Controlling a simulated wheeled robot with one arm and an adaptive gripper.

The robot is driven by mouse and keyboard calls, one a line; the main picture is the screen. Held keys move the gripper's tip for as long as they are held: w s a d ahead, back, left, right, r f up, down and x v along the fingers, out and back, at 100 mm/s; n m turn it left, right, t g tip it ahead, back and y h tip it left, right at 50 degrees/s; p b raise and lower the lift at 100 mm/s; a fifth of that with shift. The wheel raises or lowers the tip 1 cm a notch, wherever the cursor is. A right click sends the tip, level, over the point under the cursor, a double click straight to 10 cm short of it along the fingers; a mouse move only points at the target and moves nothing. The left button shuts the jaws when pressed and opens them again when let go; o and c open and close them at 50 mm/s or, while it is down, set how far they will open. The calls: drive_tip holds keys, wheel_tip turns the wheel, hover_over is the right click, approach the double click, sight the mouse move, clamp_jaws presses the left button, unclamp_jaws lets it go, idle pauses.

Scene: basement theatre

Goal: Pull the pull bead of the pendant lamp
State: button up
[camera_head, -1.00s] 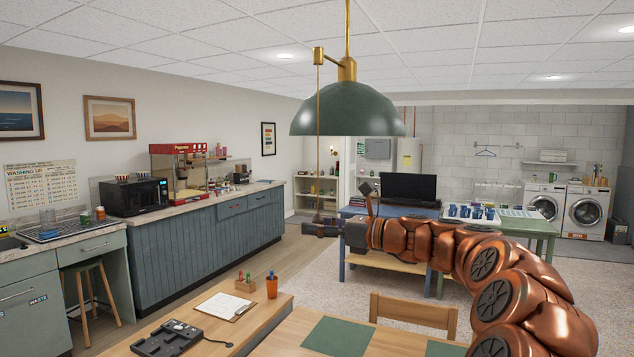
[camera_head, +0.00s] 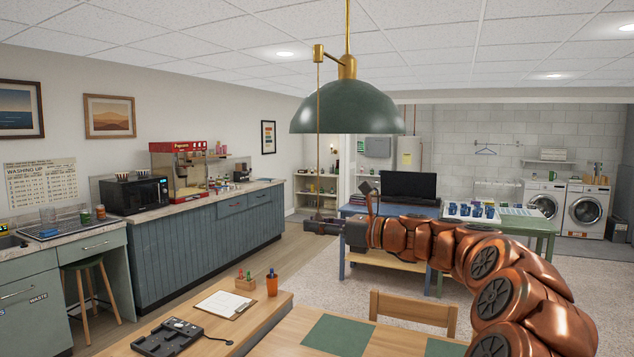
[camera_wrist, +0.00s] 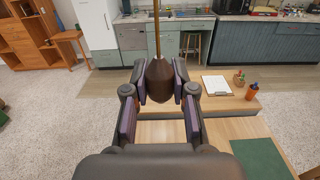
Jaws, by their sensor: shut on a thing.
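The pendant lamp (camera_head: 347,108) has a dark green dome shade on a brass stem. In the wrist view the pull bead (camera_wrist: 159,82) is a dark brown teardrop at the end of the cord (camera_wrist: 157,30). The bead sits between the two fingers of my gripper (camera_wrist: 160,88), which is shut on it. In the head view the bead is mostly hidden by the fingers. The cord looks straight and near vertical.
Below is a wooden table (camera_head: 290,335) with a clipboard (camera_head: 226,303), an orange cup (camera_head: 272,286), a black device (camera_head: 167,337) and green mats (camera_head: 338,334). A wooden chair (camera_head: 412,310) stands behind it. Open floor lies between the table and the blue counter (camera_head: 190,255).

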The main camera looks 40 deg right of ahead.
drive_tip(key=shift+f, duration=0.8)
drive_tip(key=shift+r, duration=0.2)
drive_tip(key=shift+r+p, duration=0.35)
drive_tip(key=shift+p, duration=0.1)
drive_tip(key=shift+r+p, duration=0.4)
drive_tip(key=shift+p, duration=0.1)
drive_tip(key=o, duration=0.9)
drive_tip(key=shift+c, duration=0.2)
drive_tip(key=shift+s, duration=0.1)
drive_tip(key=p+v, duration=0.2)
drive_tip(key=v, duration=0.6)
drive_tip(key=shift+p, duration=0.3)
